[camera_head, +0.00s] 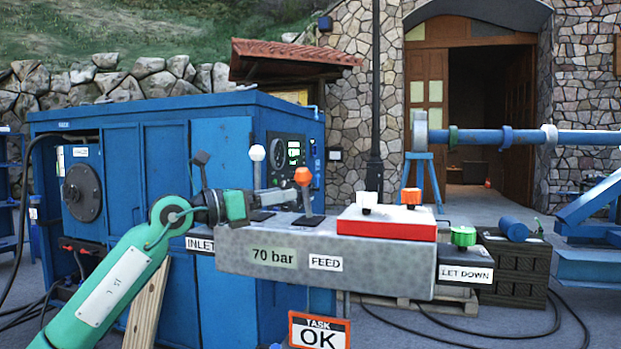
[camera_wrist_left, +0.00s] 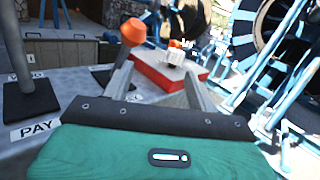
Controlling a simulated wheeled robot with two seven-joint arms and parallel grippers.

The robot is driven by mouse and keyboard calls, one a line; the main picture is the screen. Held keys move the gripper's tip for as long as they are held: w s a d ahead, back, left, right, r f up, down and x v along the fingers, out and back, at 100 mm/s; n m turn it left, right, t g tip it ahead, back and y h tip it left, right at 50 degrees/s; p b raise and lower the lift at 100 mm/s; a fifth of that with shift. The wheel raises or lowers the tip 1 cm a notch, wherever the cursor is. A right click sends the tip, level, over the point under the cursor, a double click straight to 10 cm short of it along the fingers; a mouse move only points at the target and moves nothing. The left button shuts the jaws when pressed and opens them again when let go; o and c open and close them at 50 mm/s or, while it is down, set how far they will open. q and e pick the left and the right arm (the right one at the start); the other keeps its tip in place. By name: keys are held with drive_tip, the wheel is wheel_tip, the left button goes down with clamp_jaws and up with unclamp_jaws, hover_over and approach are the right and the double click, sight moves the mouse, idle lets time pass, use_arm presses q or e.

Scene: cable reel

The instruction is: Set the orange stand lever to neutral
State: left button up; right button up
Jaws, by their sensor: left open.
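The orange-knobbed lever (camera_head: 302,176) stands on a black base plate on top of the grey control box (camera_head: 240,250). Its stem is near upright in the head view, with the knob leaning slightly left. In the left wrist view the orange knob (camera_wrist_left: 132,32) shows above and beyond the left-hand finger. My left gripper (camera_head: 292,194) is at the lever's stem, just below knob height, coming from the left. Its two fingers (camera_wrist_left: 158,80) are apart; whether they touch the stem I cannot tell. My right gripper is not in view.
A white-knobbed lever (camera_head: 257,153) and a black-knobbed lever (camera_head: 200,158) stand close by on the left. A red block (camera_head: 385,228) with white and orange knobs sits to the right, and a green knob (camera_head: 463,237) beyond. A blue cabinet (camera_head: 150,150) stands behind.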

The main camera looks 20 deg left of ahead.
sight(311, 176)
use_arm(q)
drive_tip(key=a+r+y, duration=0.3)
drive_tip(key=a, duration=0.1)
drive_tip(key=shift+t, duration=0.4)
drive_tip(key=p+x, duration=0.1)
drive_tip(key=x, duration=1.1)
drive_tip(key=shift+r, duration=0.1)
drive_tip(key=shift+w+d+p, duration=0.3)
drive_tip(key=shift+w+d, duration=0.1)
drive_tip(key=shift+w, duration=0.15)
drive_tip(key=shift+w+d, duration=0.1)
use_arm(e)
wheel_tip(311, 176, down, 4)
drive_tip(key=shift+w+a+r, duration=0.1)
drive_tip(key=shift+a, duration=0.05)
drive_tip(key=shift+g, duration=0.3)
use_arm(q)
drive_tip(key=shift+c, duration=0.2)
